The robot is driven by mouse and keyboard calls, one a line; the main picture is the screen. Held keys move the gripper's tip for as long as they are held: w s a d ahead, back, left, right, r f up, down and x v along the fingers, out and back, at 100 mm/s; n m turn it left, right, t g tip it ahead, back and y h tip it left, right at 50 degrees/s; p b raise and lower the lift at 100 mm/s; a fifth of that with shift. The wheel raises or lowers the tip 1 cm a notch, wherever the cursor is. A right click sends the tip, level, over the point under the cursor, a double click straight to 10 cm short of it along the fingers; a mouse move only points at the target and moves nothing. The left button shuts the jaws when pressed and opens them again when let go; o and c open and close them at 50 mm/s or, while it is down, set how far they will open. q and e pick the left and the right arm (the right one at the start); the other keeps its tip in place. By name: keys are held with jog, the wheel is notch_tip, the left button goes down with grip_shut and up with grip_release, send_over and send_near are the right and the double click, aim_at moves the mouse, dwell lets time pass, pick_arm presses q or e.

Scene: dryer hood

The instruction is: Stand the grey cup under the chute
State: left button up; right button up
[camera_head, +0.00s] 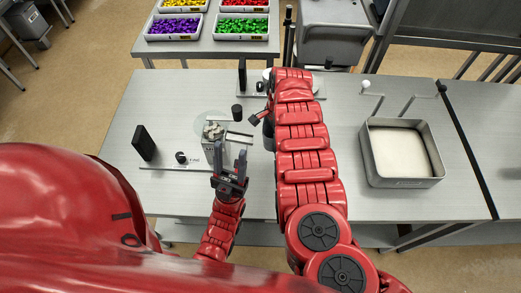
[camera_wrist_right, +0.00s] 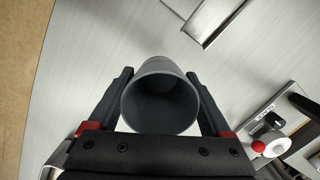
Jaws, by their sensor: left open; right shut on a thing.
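The grey cup (camera_wrist_right: 160,102) is between the two fingers of my right gripper (camera_wrist_right: 160,74) in the right wrist view, with its round mouth facing the camera. The gripper is shut on it. In the head view a dark grey piece beside the right arm (camera_head: 269,134) looks like the cup, mostly hidden by that arm. My left gripper (camera_head: 231,168) is open and empty, just in front of a small metal block-like device (camera_head: 213,131). A metal channel (camera_wrist_right: 213,18) at the top of the right wrist view may be the chute; I cannot tell for sure.
A black upright plate (camera_head: 144,142) and a black knob (camera_head: 181,157) stand on a pale base at left. A short dark cylinder (camera_head: 237,112) stands behind the metal device. A metal tray with white filling (camera_head: 430,181) is at right. Bins of coloured pieces (camera_head: 243,27) stand behind.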

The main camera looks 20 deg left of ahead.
aim_at(272, 145)
jog(key=f, duration=0.3)
jog(key=shift+s+d+f+b, duration=0.1)
jog(key=shift+d+f+b, duration=0.1)
jog(key=shift+b, duration=0.1)
jog(key=f+b, duration=0.5)
jog(key=shift+w+a+f, duration=0.25)
jog(key=shift+w, duration=0.15)
jog(key=shift+s+a+b, duration=0.1)
jog(key=shift+b, duration=0.2)
jog(key=a+b, duration=0.1)
jog(key=a+f+b, duration=0.1)
jog(key=s+a+b, duration=0.1)
jog(key=b, duration=0.1)
jog(key=shift+s+a+f, duration=0.1)
jog(key=shift+a+f, duration=0.05)
jog(key=shift+a, duration=0.15)
jog(key=shift+r, duration=0.2)
jog(key=o, duration=0.9)
jog(key=shift+f, duration=0.2)
jog(key=shift+o, duration=1.4)
